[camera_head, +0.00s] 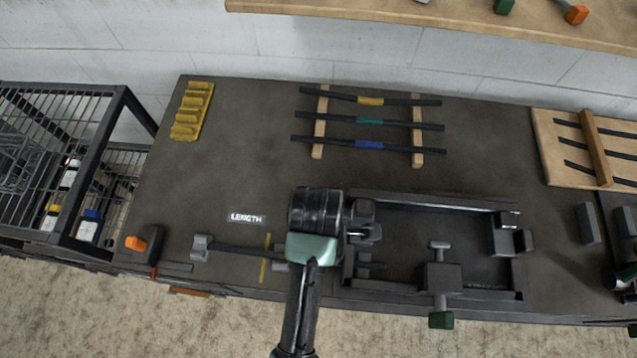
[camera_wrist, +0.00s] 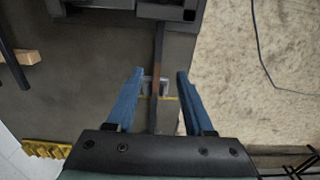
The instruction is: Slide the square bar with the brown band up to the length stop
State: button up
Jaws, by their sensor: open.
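The square bar (camera_wrist: 158,50) runs top to bottom in the wrist view, with a brown band (camera_wrist: 158,72) on it. It passes between the grey guide blocks (camera_wrist: 147,85) near a yellow line. My gripper (camera_wrist: 158,73) is open, its blue fingers apart on either side of the bar and not touching it in the picture. In the head view, a dark length (camera_head: 240,250) runs left from under my wrist toward a grey block (camera_head: 200,247), which looks like the length stop, below the LENGTH label. Whether the bar's end touches it is unclear. My wrist hides the band and fingers there.
A dark frame fixture (camera_head: 420,200) with a green-knobbed clamp (camera_head: 441,300) stands right of my wrist. A wooden rack (camera_head: 320,135) with three banded bars lies behind. A yellow notched block (camera_head: 192,112) is at back left; an orange-topped device (camera_head: 143,243) is at front left.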

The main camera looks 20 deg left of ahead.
notch_tip(320, 180, down, 10)
jog(key=shift+w+r, duration=0.15)
jog(key=shift+r, duration=0.1)
grip_shut()
dwell(0.3)
jog(key=shift+a+r, duration=0.1)
dwell(1.2)
jog(key=shift+s+a+p, duration=0.2)
jog(key=shift+a+p, duration=0.05)
jog(key=shift+a, duration=0.45)
jog(key=shift+s+a+p, duration=0.2)
jog(key=shift+s+a, duration=0.05)
jog(key=shift+a, duration=0.5)
jog(key=shift+s+a+p, duration=0.2)
jog(key=shift+a+p, duration=0.05)
jog(key=shift+a, duration=0.45)
